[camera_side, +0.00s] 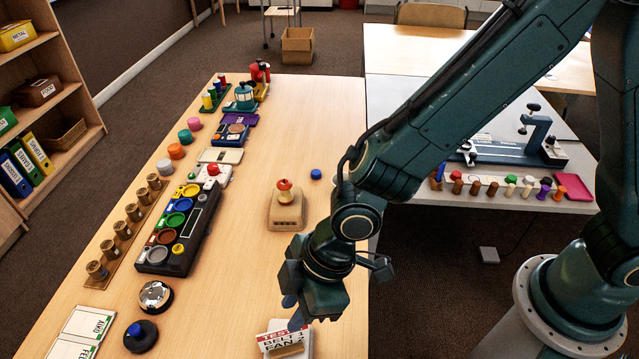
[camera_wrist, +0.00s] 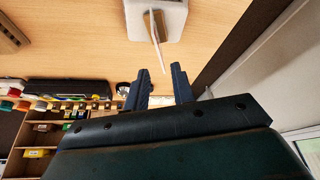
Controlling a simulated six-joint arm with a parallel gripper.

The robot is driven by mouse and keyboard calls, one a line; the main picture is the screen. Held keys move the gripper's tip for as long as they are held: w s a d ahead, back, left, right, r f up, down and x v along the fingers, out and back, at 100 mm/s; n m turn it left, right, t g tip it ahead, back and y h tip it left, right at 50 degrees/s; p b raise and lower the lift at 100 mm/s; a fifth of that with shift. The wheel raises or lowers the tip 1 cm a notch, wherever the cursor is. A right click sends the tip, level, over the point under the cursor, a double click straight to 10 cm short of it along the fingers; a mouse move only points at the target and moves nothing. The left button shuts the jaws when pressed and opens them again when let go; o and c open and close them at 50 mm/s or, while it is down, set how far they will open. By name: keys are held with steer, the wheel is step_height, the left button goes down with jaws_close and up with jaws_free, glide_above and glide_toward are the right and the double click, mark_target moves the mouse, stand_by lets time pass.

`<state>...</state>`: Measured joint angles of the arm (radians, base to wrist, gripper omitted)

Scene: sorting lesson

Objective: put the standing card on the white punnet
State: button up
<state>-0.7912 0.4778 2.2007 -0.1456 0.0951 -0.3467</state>
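The standing card (camera_side: 283,337), with red and dark print, is at the bottom of the side view. In the wrist view the card (camera_wrist: 158,45) shows nearly edge-on, against a white block-like thing (camera_wrist: 176,20) cut by the top edge. I cannot tell whether this is the card's base or the white punnet; no other white punnet is clearly seen. My gripper (camera_side: 292,312) is just above the card in the side view. In the wrist view my gripper (camera_wrist: 160,78) is open, with the card's near edge between its fingertips. Contact cannot be told.
A beige box with a red knob (camera_side: 286,208) and a blue cap (camera_side: 316,174) stand farther up the table. A dark panel of coloured cups (camera_side: 180,228), a silver dome (camera_side: 155,296) and a blue-knobbed black button (camera_side: 140,335) lie left. The table between them and the card is clear.

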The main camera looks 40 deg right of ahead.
steer(key=shift+v, duration=1.2)
steer(key=w+d+r+m+t+h, duration=0.1)
steer(key=d+r+m, duration=0.2)
steer(key=d+r, duration=0.5)
steer(key=w+d+r+m+t, duration=0.1)
steer(key=d+r+m+t, duration=0.15)
steer(key=d+r, duration=0.5)
steer(key=s+d+r+m+h, duration=0.1)
steer(key=s+d+m, duration=0.3)
steer(key=d, duration=0.4)
steer(key=s+d+r+m+h, duration=0.2)
steer(key=s+d+r+m, duration=0.1)
steer(key=s+d, duration=0.4)
steer(key=shift+s+d+r+m, duration=0.3)
steer(key=shift+d+m, duration=0.25)
steer(key=shift+d, duration=0.45)
